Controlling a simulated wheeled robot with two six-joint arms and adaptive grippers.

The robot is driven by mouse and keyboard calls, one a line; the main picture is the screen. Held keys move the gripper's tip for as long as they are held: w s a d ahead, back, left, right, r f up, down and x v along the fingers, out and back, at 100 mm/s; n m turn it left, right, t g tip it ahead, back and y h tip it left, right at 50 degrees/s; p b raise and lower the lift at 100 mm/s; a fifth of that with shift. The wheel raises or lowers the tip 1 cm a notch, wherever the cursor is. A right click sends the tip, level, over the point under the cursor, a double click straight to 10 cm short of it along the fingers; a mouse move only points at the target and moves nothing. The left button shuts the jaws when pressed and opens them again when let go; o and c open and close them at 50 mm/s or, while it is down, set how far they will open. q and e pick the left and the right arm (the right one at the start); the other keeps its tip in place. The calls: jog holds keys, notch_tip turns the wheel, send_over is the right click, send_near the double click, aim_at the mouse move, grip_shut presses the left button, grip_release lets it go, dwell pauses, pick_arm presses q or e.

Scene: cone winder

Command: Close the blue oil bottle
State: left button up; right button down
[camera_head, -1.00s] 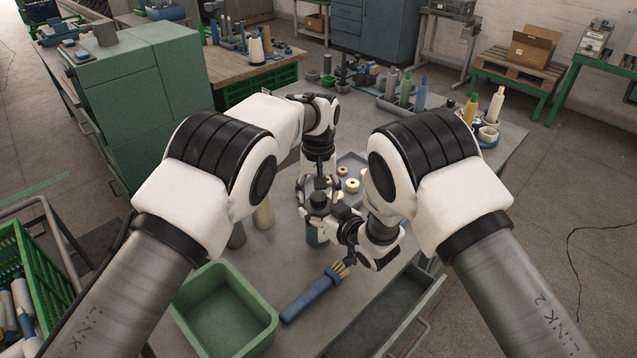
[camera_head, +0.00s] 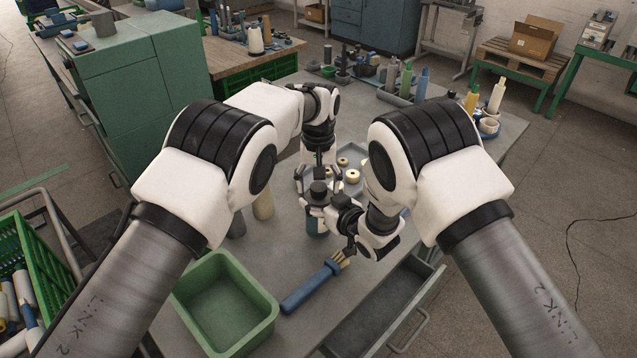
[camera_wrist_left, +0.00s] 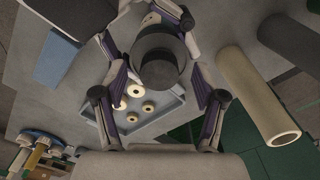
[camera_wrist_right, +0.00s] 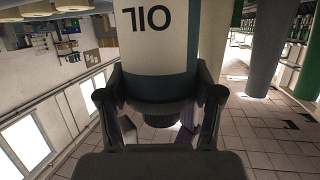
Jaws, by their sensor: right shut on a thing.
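The blue oil bottle (camera_head: 313,226) stands upright on the table. Its upside-down label (camera_wrist_right: 147,20) shows large in the right wrist view. My right gripper (camera_head: 322,214) is shut on the bottle near its top. A dark round cap (camera_wrist_left: 158,60) is above the bottle and also shows in the head view (camera_head: 319,188). My left gripper (camera_head: 319,178) points down from above, its fingers spread on both sides of the cap. In the left wrist view (camera_wrist_left: 158,75) a small gap shows beside the cap. Whether the cap sits on the bottle's neck is hidden.
A green crate (camera_head: 265,318) stands at the front left, with a blue brush (camera_head: 305,292) beside it. A grey tray (camera_head: 352,160) with pale rings is behind the grippers. A beige cone (camera_head: 263,207) stands left of the bottle. An open drawer (camera_head: 375,318) is at front right.

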pick_arm(q)
notch_tip(320, 180, up, 12)
pick_arm(e)
jog(key=shift+c, duration=0.5)
grip_release()
jog(key=v, duration=1.2)
